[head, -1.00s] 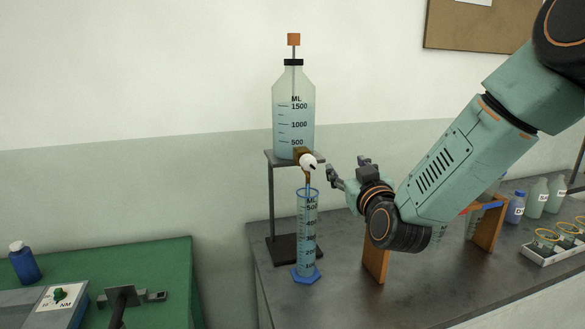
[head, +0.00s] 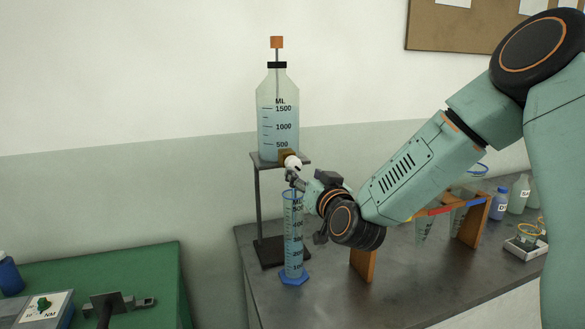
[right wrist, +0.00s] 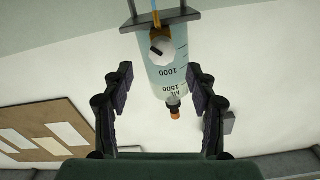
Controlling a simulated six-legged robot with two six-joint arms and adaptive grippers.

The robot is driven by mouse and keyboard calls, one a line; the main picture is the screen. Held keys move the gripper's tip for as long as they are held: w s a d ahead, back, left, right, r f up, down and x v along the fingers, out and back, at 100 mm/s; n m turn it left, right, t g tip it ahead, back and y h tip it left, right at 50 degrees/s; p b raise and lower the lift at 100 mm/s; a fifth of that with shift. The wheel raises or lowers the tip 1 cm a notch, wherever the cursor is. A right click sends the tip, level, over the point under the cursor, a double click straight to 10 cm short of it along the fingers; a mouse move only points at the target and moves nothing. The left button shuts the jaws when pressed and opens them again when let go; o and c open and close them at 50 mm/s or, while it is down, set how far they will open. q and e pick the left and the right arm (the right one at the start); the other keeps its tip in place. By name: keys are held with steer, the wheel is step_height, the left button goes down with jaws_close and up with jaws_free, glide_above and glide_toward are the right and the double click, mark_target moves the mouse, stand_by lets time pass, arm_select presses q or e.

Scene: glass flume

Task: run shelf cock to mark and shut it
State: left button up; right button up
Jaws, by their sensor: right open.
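The shelf bottle (head: 279,125) holds blue liquid to near its 1500 mark. Its cock has a round white knob (head: 292,162) on a brown body low on the bottle. In the right wrist view the knob (right wrist: 162,50) carries a black bar, and a thin blue streak shows at the spout. A graduated cylinder (head: 293,240) on a blue foot stands below the spout. It looks bluish, but its level is hard to read. My right gripper (head: 297,180) is open just below and right of the knob. In the right wrist view its fingers (right wrist: 160,85) are spread, apart from the knob. My left gripper is not seen.
The bottle stands on a metal shelf stand (head: 258,205) on the grey bench (head: 310,305). A wooden rack (head: 362,266) with funnel-shaped vessels is right of the cylinder, under my right arm. Small bottles (head: 519,192) stand farther right. A green table (head: 160,265) is at left.

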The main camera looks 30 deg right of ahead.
mark_target(295, 167)
steer(key=x, duration=0.5)
steer(key=shift+w+a+f, duration=0.1)
steer(key=shift+w+a, duration=0.1)
steer(key=shift+w, duration=0.1)
steer(key=shift+w+d, duration=0.25)
steer(key=shift+w, duration=0.15)
steer(key=shift+s, duration=0.1)
steer(key=shift+a, duration=0.1)
steer(key=shift+c, duration=0.9)
steer(key=c, duration=1)
steer(key=shift+o, duration=0.2)
